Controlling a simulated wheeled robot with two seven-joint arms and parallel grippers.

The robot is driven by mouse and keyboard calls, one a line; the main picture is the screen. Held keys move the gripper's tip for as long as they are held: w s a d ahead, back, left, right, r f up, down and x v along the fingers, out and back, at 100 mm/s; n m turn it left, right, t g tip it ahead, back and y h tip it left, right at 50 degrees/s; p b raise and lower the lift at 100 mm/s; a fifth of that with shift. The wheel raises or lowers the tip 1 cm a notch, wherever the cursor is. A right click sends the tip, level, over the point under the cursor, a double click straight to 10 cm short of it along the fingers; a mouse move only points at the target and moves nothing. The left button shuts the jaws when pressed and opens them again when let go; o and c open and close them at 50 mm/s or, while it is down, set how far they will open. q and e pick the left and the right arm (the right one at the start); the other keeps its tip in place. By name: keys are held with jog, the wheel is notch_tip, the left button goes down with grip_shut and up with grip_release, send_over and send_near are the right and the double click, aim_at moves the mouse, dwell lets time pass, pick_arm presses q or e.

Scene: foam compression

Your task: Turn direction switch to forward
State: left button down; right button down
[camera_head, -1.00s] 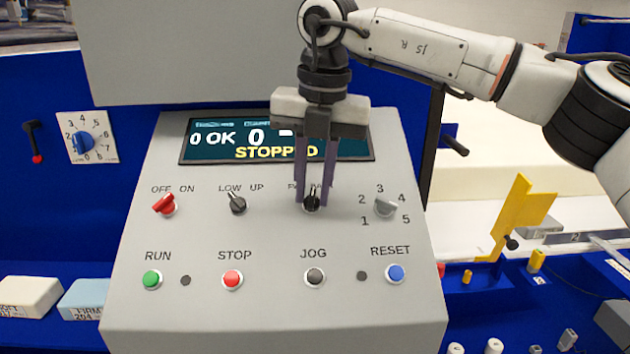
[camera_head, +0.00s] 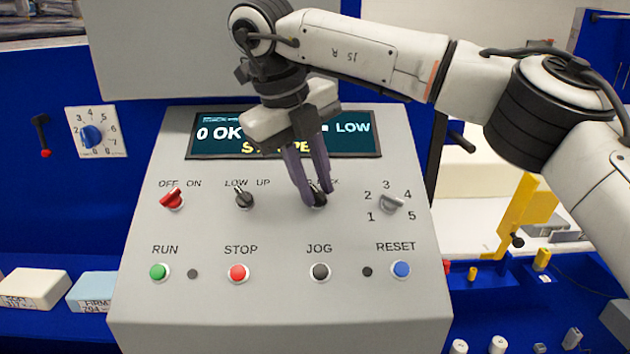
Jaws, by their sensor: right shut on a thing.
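The direction switch (camera_head: 319,199) is a small black knob on the sloped grey control panel (camera_head: 290,313), right of the LOW/UP switch. Its label is mostly hidden behind my fingers. My right gripper (camera_head: 318,197) reaches down from above, tilted, with its purple-grey fingers shut on this knob. The fingers cover much of the knob, so its exact pointing is hard to tell. The display (camera_head: 220,136) above reads "0 OK" and "LOW", with yellow text partly hidden by the gripper. My left gripper is not in view.
Close by are the red OFF/ON switch (camera_head: 172,199), the black LOW/UP switch (camera_head: 244,199) and the grey numbered selector (camera_head: 391,203). Below are the RUN (camera_head: 158,272), STOP (camera_head: 237,273), JOG (camera_head: 320,272) and RESET (camera_head: 401,269) buttons. A yellow bracket (camera_head: 521,212) stands at right.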

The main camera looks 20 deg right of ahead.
jog(key=shift+n, duration=0.5)
jog(key=c, duration=1.9)
grip_release()
jog(key=shift+r, duration=0.1)
jog(key=v, duration=1)
jog(key=shift+a, duration=0.25)
jog(key=shift+s, duration=0.1)
